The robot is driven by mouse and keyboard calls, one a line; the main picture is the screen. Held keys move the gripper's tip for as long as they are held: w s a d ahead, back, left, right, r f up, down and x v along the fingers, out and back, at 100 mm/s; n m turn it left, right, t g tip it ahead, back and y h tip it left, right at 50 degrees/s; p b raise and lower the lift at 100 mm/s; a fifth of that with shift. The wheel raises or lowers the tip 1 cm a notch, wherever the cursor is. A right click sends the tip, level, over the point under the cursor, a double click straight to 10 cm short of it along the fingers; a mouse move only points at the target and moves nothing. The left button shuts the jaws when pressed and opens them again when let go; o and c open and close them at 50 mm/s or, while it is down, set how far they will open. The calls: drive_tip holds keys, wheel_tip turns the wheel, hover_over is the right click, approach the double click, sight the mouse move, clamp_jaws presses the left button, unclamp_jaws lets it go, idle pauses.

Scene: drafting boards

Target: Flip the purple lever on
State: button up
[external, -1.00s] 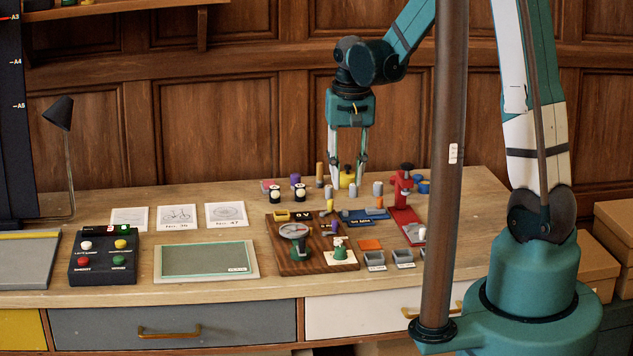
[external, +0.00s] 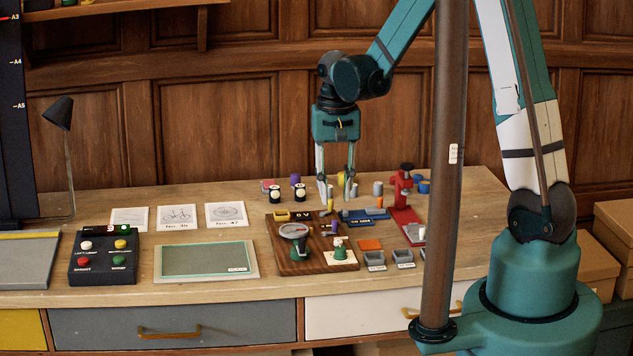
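The wooden board (external: 287,262) lies near the middle of the desk and carries several small controls. A small purple piece (external: 335,227), which looks like the purple lever, stands on its right half. It is too small here to tell which way it is set. My gripper (external: 336,200) points down above the back right edge of the board. Its two fingers are apart with nothing visibly held between them. The gripper appears higher than and behind the purple lever, not touching it.
A yellow-tipped lever (external: 330,205) is close to the fingers. A blue tray (external: 361,216) and a red press (external: 403,200) stand to the right. A round dial gauge (external: 294,231) is on the board's left. Several bottles and cylinders stand behind.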

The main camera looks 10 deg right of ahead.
drive_tip(key=shift+f+b, duration=0.5)
drive_tip(key=shift+f, duration=3.15)
drive_tip(key=shift+c, duration=0.7)
clamp_jaws()
